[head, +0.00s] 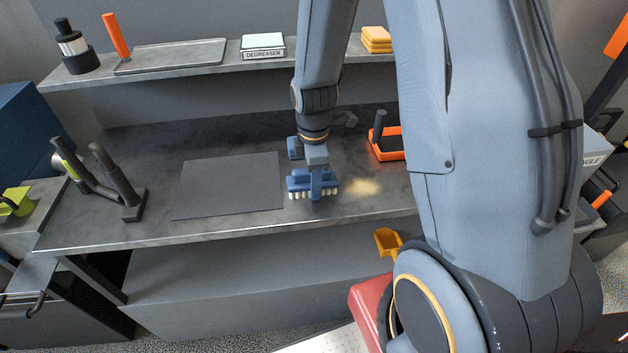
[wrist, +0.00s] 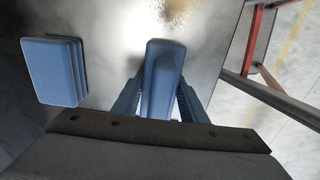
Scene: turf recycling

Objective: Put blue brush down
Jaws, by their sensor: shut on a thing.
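My gripper (head: 316,170) points down over the steel workbench and is shut on the blue brush (head: 299,184). The brush has a blue body with pale bristles facing down, between the dark mat and a tan dusty patch (head: 362,187) on the bench. I cannot tell whether the bristles touch the bench. In the wrist view the blue brush handle (wrist: 163,75) sits between my two blue fingers (wrist: 158,100); the bristles are hidden there.
A blue layered block (wrist: 52,72) stands close by, behind my gripper in the head view (head: 294,148). The dark mat (head: 228,185) is bare. An orange tray (head: 388,152) is at right, a black stand (head: 118,180) at left. The bench's front edge is near.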

